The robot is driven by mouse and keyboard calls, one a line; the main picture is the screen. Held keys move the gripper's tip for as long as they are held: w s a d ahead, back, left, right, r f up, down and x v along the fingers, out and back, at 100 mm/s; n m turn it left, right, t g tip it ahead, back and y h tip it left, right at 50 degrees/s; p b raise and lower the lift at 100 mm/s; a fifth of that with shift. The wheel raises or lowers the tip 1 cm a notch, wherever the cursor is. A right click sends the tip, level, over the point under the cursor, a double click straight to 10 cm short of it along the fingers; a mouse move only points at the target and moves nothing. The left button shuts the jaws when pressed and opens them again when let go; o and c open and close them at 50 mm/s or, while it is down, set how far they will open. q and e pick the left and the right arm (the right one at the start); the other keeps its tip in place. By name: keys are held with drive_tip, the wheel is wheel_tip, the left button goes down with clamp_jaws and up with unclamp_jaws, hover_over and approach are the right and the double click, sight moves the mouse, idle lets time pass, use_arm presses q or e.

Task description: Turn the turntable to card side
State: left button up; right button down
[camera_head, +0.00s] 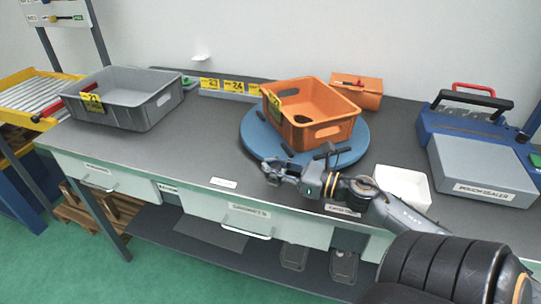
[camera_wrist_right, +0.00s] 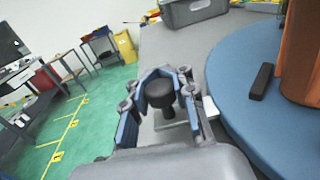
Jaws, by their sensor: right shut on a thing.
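The blue round turntable (camera_head: 257,137) lies on the grey bench, with an orange bin (camera_head: 330,110) on top of it. The turntable also shows at the right of the wrist view (camera_wrist_right: 240,60). My right gripper (camera_head: 272,171) is at the turntable's front-left edge. In the right wrist view it is shut on a black knob (camera_wrist_right: 160,92), which stands between its fingers beside the turntable's rim. In the head view the gripper hides the knob. A black bar (camera_wrist_right: 262,81) lies on the turntable near the rim. My left gripper is out of view.
A grey crate (camera_head: 125,101) stands at the left of the bench. A white tray (camera_head: 403,188) is right of my right gripper. A blue pouch sealer (camera_head: 480,168) stands at the right, and an orange box (camera_head: 358,92) is behind the turntable. The bench between crate and turntable is clear.

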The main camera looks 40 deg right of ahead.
drive_tip(key=c, duration=1.1)
unclamp_jaws()
drive_tip(key=shift+o, duration=0.2)
drive_tip(key=v, duration=1.2)
